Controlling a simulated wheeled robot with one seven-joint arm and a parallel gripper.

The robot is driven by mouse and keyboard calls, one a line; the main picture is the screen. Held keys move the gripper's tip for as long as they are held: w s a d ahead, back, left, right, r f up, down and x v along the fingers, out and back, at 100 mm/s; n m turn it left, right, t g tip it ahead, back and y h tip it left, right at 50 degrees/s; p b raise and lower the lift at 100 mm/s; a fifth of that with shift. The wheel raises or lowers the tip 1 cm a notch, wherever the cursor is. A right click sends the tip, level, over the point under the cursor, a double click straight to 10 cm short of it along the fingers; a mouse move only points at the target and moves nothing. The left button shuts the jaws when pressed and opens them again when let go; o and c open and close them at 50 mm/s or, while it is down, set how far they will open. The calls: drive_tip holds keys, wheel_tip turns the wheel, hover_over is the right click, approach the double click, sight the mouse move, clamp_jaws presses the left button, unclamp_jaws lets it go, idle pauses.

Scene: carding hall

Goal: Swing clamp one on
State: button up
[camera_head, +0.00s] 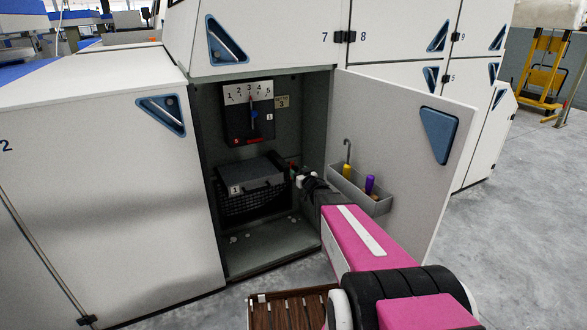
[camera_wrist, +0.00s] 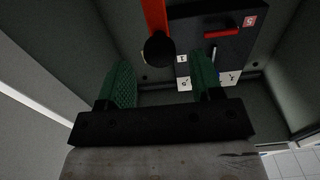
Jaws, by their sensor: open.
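An orange-red lever with a round black knob (camera_wrist: 158,47) shows close up in the wrist view. It may be clamp one, but no number is readable on it. My gripper (camera_wrist: 160,70) is open, with its two green ribbed fingers apart. The knob appears between and just beyond the fingertips, and I cannot tell whether they touch it. In the head view my gripper (camera_head: 293,173) reaches into the open cabinet, near its right inner side. A small red part (camera_head: 292,164) shows there, mostly hidden by the gripper and wrist.
A black selector panel (camera_head: 251,125) with a numbered white scale hangs on the cabinet's back wall. Below it a grey-lidded black basket (camera_head: 250,188) stands left of my gripper. The open door (camera_head: 415,135) is on the right, with a tool tray (camera_head: 360,192) on its inside.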

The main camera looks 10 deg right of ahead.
sight(296, 170)
drive_tip(key=x, duration=0.5)
drive_tip(key=shift+w+a, duration=0.1)
drive_tip(key=shift+w, duration=0.2)
drive_tip(key=shift+c, duration=0.2)
clamp_jaws()
